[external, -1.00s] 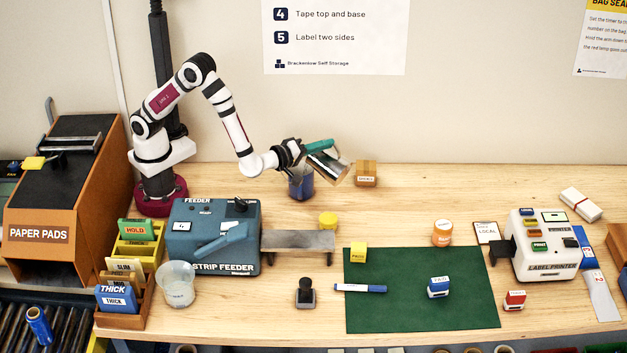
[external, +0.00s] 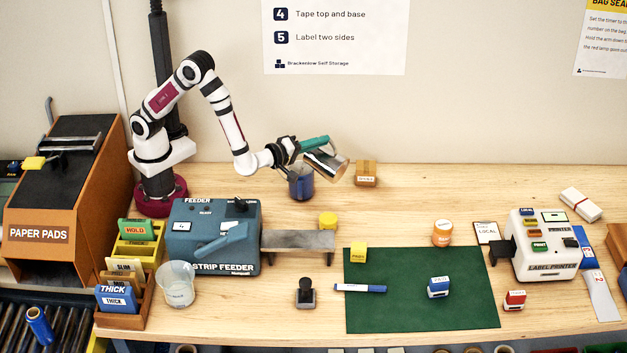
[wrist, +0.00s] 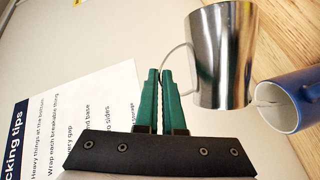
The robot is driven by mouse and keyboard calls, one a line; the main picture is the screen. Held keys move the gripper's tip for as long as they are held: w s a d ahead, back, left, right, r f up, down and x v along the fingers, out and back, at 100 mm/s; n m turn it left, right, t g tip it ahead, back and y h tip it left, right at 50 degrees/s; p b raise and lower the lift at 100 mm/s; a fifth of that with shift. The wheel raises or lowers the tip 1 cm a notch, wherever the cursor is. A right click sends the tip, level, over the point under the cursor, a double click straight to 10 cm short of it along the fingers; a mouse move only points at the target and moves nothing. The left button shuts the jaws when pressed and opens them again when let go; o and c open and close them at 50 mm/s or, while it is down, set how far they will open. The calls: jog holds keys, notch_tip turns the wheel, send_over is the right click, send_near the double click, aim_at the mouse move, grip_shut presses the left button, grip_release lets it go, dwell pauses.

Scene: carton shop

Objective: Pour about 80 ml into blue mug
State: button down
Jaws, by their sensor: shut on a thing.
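My gripper (external: 314,144), with green fingers, is shut on the thin handle of a shiny metal jug (external: 325,163). It holds the jug tilted in the air, just above and right of the blue mug (external: 301,188). The mug stands upright on the bench at the back. In the wrist view the jug (wrist: 222,60) is beside the fingers (wrist: 157,78), with one end close to the rim of the mug (wrist: 292,103). A thin pale shape shows at the mug's opening; I cannot tell whether it is liquid. The mug's fill level is hidden.
A small cardboard box (external: 366,173) stands right of the jug. The strip feeder (external: 214,237) and a grey stand (external: 298,243) are in front. A clear beaker (external: 177,285) stands at front left. The bench right of the box is clear.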

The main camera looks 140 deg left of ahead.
aim_at(343, 162)
jog(key=shift+s, duration=0.2)
jog(key=w+f+m, duration=0.1)
jog(key=w+f+m+h, duration=0.1)
jog(key=w, duration=0.1)
jog(key=w+f+m+g, duration=0.1)
jog(key=shift+w+a+m, duration=0.3)
jog(key=shift+w+a, duration=0.05)
jog(key=shift+w, duration=0.05)
jog(key=shift+w+a+f+m+h, duration=0.1)
jog(key=shift+w+f+m+h, duration=0.3)
jog(key=shift+f, duration=0.1)
dwell(0.9)
jog(key=shift+w+f+m+g, duration=0.25)
jog(key=shift+f+m+g, duration=0.05)
jog(key=shift+f, duration=0.1)
jog(key=w+a+f+m+g+h+p, duration=0.1)
jog(key=w+f+m+g+p, duration=0.2)
jog(key=w+f+m, duration=0.3)
jog(key=shift+w+a+f+g+h, duration=0.25)
jog(key=shift+w+a+g, duration=0.2)
jog(key=shift+w, duration=0.4)
jog(key=shift+r+m, duration=0.1)
jog(key=shift+m, duration=0.2)
dwell(0.5)
